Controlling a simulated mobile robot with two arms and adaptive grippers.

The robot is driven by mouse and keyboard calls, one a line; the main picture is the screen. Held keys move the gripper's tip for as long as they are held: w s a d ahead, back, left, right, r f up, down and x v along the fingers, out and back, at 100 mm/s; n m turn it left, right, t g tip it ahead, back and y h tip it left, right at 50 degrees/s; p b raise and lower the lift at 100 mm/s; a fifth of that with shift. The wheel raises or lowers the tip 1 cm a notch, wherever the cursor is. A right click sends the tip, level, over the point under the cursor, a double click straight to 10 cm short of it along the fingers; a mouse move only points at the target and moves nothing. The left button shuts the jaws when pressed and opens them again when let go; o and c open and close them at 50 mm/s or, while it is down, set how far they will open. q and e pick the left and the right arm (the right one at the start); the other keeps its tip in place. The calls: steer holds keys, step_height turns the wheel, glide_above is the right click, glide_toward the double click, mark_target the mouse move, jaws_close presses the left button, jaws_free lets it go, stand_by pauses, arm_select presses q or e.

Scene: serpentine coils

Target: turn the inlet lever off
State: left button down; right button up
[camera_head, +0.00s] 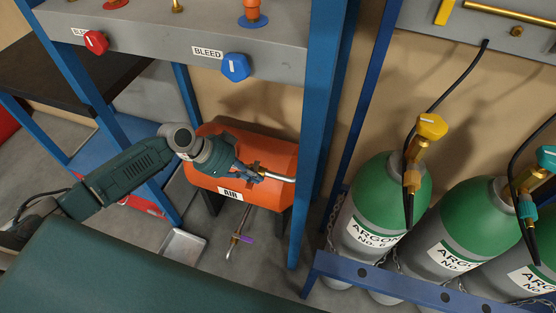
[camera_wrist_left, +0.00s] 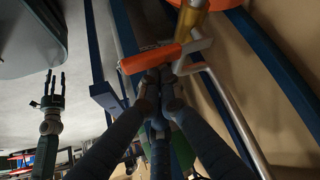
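In the left wrist view an orange lever handle (camera_wrist_left: 150,58) lies across the picture beside a brass valve body (camera_wrist_left: 190,20) and a silver pipe. I take it to be the inlet lever. My left gripper (camera_wrist_left: 162,76) has its fingers drawn together, tips at the handle's near side; whether they touch it I cannot tell. In the head view my left gripper (camera_head: 250,174) is in front of the orange AIR tank (camera_head: 225,183), beside its pipe (camera_head: 279,177), and hides the lever. My right gripper (camera_wrist_left: 54,88) shows in the left wrist view, fingers apart and empty.
A blue post (camera_head: 318,140) stands right of the tank. A panel above carries a red knob (camera_head: 96,42) and a blue BLEED knob (camera_head: 235,67). A purple-handled valve (camera_head: 245,239) hangs below the tank. Green-topped argon cylinders (camera_head: 395,190) stand at the right behind a blue rail.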

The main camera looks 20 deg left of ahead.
arm_select(q)
steer(key=shift+a, duration=0.25)
stand_by(0.4)
